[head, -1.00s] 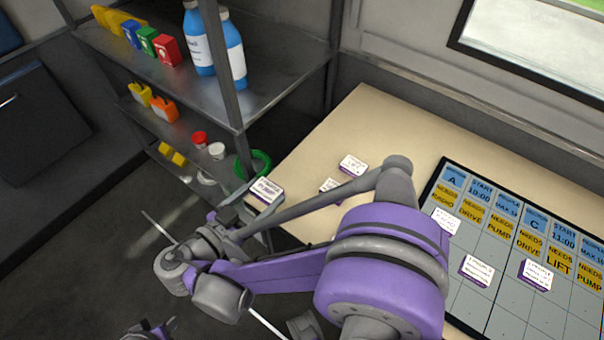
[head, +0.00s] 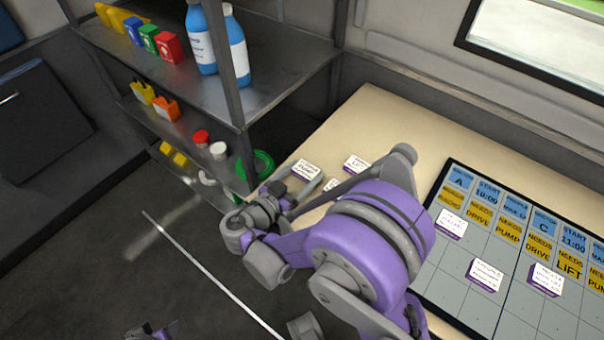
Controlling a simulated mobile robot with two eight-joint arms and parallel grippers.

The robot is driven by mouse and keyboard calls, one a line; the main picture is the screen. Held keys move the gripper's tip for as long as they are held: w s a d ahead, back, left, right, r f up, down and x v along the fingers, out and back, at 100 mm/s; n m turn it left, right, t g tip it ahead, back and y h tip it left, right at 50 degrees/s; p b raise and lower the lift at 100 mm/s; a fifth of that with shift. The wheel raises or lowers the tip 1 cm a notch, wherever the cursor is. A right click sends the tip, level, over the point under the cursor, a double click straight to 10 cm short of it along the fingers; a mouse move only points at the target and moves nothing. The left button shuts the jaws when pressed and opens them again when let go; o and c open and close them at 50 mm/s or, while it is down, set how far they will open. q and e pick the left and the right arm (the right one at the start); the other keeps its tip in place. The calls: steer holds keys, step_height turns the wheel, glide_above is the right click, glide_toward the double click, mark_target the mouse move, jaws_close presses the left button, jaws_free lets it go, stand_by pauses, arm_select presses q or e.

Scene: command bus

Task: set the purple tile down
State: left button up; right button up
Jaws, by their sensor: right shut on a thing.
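My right gripper (head: 294,183) is shut on a purple tile (head: 306,169) with a white printed top. The tile is over the left part of the beige table (head: 378,125); I cannot tell whether it touches the tabletop. Two similar tiles lie just right of it: one (head: 355,163) in the open and one (head: 330,184) mostly hidden behind my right arm. Three more white-topped purple tiles (head: 451,224) (head: 485,275) (head: 546,279) lie on the dark-framed board (head: 455,265). A small part of what looks like my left gripper (head: 152,331) shows at the bottom edge; its jaws are unclear.
A metal shelf unit (head: 285,70) stands left of the table, with blue bottles (head: 201,45), coloured boxes (head: 168,47) and jars. A green ring (head: 262,163) is on its lower level, close to my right gripper. The tabletop behind the tiles is clear.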

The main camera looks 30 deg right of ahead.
steer(key=shift+f, duration=0.15)
steer(key=o, duration=1.2)
steer(key=shift+o, duration=0.2)
